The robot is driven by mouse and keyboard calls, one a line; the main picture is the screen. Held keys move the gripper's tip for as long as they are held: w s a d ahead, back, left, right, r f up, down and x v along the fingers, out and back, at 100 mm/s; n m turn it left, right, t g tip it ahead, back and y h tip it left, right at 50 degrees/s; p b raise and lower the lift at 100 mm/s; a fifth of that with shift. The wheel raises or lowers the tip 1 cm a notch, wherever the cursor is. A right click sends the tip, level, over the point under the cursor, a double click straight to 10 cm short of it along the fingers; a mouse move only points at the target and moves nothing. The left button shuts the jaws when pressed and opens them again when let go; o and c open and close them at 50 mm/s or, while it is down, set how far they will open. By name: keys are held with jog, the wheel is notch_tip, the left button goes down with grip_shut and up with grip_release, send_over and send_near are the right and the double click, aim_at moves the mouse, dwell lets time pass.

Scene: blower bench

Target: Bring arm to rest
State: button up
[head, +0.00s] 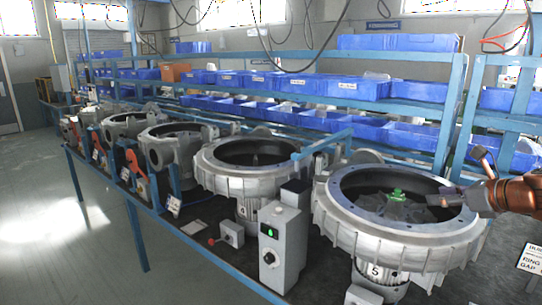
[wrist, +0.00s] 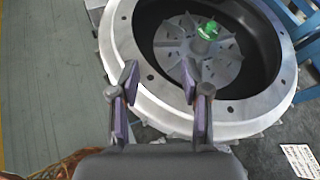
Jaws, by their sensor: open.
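My gripper (head: 446,199) reaches in from the right of the head view, over the right part of the nearest blower housing (head: 330,212). In the wrist view my gripper (wrist: 159,84) has its two fingers spread apart with nothing between them. The pale rim of the housing (wrist: 125,22) lies beyond the fingertips; I cannot tell the exact height between them. The green piece also shows in the head view (head: 397,194), to the left of my gripper.
A grey control box (head: 281,248) with a green light stands left of the nearest housing. More housings (head: 250,165) line the bench to the left. Blue bins (head: 330,85) fill the racks behind. A blue post (head: 455,115) stands behind my gripper. A printed card (head: 531,259) is at the right.

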jog(key=s+a+f+n+g+b, duration=0.25)
jog(key=s+a+f+n, duration=0.2)
jog(key=a, duration=0.35)
jog(key=s+a+f+n+g+y+b, duration=0.1)
jog(key=s+a+f+n+g, duration=0.25)
jog(key=a+f+n, duration=0.4)
jog(key=s+a+f+n+g+b, duration=0.1)
jog(key=s+a+f+n+g, duration=0.3)
jog(key=a, duration=0.6)
jog(key=s+f+n+g+h+b, duration=0.1)
jog(key=s+f+n, duration=0.5)
jog(key=s, duration=0.6)
jog(key=s+f+n+g+h+b, duration=0.2)
jog(key=s+f+n, duration=0.4)
jog(key=s, duration=0.6)
jog(key=n+h+b, duration=0.1)
jog(key=h, duration=0.1)
jog(key=shift+s+d+f+n+h, duration=0.25)
jog(key=shift+f+n+h, duration=0.15)
